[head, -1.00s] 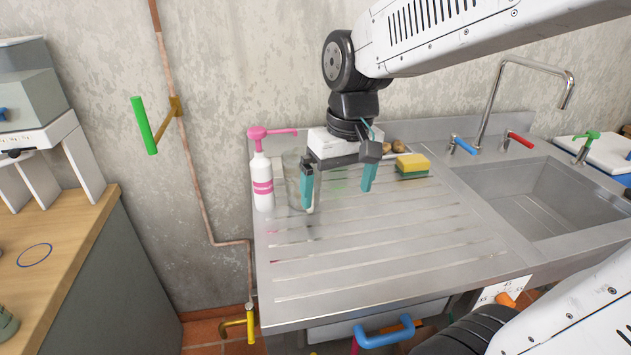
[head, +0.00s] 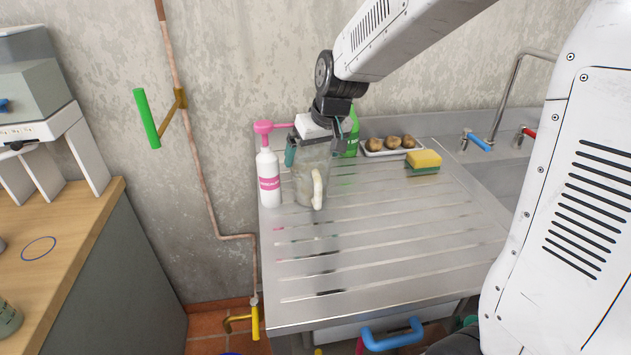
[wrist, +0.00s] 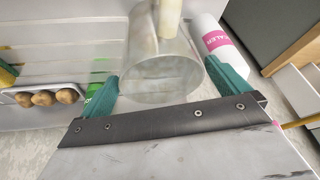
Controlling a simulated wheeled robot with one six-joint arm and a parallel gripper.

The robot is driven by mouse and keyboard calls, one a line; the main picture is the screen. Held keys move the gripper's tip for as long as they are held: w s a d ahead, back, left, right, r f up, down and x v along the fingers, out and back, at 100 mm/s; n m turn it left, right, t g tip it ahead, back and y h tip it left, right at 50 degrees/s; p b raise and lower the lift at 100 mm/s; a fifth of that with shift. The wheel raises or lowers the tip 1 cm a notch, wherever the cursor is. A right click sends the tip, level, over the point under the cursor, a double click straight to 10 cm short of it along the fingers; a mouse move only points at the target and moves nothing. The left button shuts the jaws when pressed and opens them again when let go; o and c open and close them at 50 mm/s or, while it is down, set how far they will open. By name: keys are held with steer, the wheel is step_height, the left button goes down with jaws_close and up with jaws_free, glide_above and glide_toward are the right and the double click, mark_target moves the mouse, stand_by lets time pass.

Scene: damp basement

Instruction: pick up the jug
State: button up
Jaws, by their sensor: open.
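The jug (head: 305,181) is clear, with a cream handle (head: 318,189) facing the front. It stands on the steel draining board (head: 375,245), just right of a white pump bottle. My gripper (head: 322,150) is at the jug's far side, its teal fingers open. In the wrist view the jug (wrist: 160,75) lies between the two spread fingers of my gripper (wrist: 172,88), with the handle pointing away. Whether either finger touches the jug I cannot tell.
The white bottle with pink pump (head: 268,180) stands close left of the jug. A green bottle (head: 350,140), a tray of potatoes (head: 390,147) and a yellow-green sponge (head: 423,162) are to the right. The front of the board is clear.

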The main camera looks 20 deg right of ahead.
steer(key=shift+a+f, duration=0.1)
steer(key=shift+f, duration=0.2)
steer(key=c, duration=1.1)
steer(key=shift+o, duration=0.2)
steer(key=shift+r, duration=0.1)
